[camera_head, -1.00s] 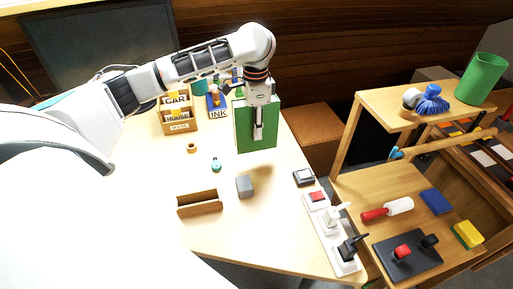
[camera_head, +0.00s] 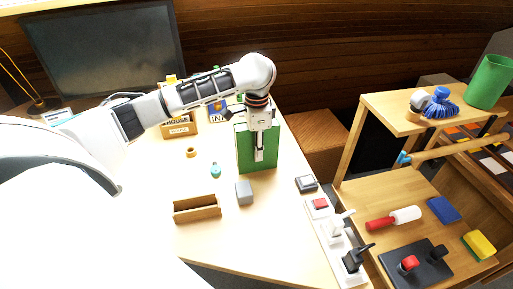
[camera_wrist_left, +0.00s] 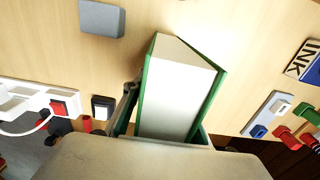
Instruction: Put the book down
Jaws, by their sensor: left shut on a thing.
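The green book (camera_head: 246,153) stands upright at the right side of the table (camera_head: 254,222) in the head view. My left gripper (camera_head: 260,154) is above it, pointing down, shut on the book's cover side. In the left wrist view the book (camera_wrist_left: 182,95) shows its pale page block between green covers, its far end over the wooden table top. Whether the book's lower edge touches the table I cannot tell. My right gripper is not in view.
A small wooden tray (camera_head: 197,208) and a grey block (camera_head: 244,192) lie in front of the book. A power strip (camera_head: 336,240) runs along the table's right edge. An INK sign (camera_head: 217,113) and a HOUSE box (camera_head: 179,124) stand behind. A shelf cart (camera_head: 400,190) is at right.

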